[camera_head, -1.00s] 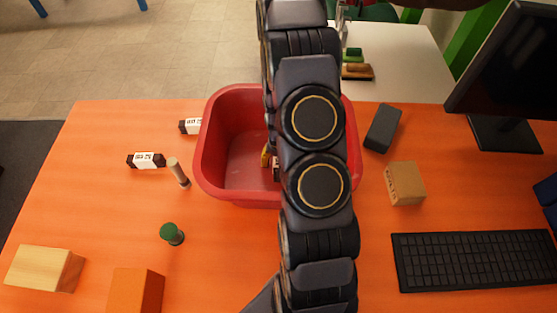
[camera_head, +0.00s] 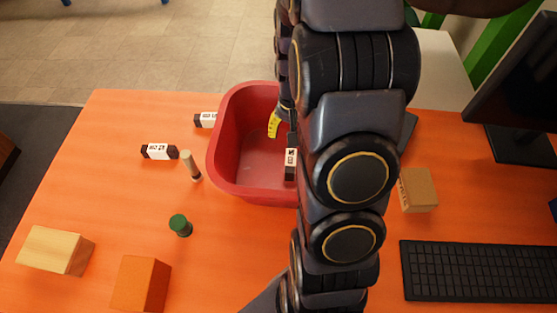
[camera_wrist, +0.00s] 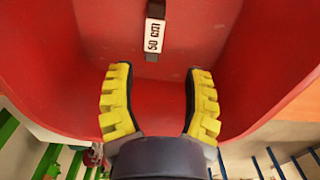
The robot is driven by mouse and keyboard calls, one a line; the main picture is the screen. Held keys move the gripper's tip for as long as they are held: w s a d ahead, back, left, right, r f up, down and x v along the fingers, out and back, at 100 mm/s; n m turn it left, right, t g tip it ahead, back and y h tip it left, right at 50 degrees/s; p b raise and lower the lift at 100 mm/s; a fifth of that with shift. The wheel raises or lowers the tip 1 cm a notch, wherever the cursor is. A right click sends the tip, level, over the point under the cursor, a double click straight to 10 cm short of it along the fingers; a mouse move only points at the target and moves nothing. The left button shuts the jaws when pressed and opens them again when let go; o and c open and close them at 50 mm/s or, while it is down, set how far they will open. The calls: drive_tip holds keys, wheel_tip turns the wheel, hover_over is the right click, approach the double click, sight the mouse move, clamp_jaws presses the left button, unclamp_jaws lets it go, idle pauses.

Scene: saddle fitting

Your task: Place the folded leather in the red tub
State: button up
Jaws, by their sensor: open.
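The red tub (camera_head: 228,150) stands on the orange table, its right part hidden behind my arm. A small dark brown piece with a white label band (camera_head: 291,163), which fits the folded leather, lies on the tub's floor. It also shows in the wrist view (camera_wrist: 154,38), ahead of the fingers and apart from them. My gripper (camera_wrist: 161,100) is open with nothing between its yellow fingers. In the head view only one yellow finger (camera_head: 273,124) shows, inside the tub's outline near its far side. Two similar labelled pieces lie left of the tub, one upper (camera_head: 205,120), one lower (camera_head: 159,152).
A pale peg (camera_head: 191,166), a green-topped spool (camera_head: 180,225), a light wood block (camera_head: 56,251) and an orange-brown block (camera_head: 140,284) stand at left. A cardboard-coloured box (camera_head: 418,190), a keyboard (camera_head: 478,270) and a monitor (camera_head: 520,90) are at right. The table's left middle is free.

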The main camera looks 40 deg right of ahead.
drive_tip(key=s+a+r+n, duration=0.4)
drive_tip(key=a+r, duration=0.7)
drive_tip(key=a, duration=0.1)
drive_tip(key=s+a+r+n, duration=0.2)
drive_tip(key=s+a, duration=0.1)
drive_tip(key=s, duration=0.3)
drive_tip(key=s+a+r+n+g, duration=0.1)
drive_tip(key=s+a+r+n, duration=0.1)
drive_tip(key=s, duration=0.4)
drive_tip(key=shift+a+r+n+g, duration=0.3)
drive_tip(key=shift+a+r, duration=0.5)
drive_tip(key=shift+a, duration=0.25)
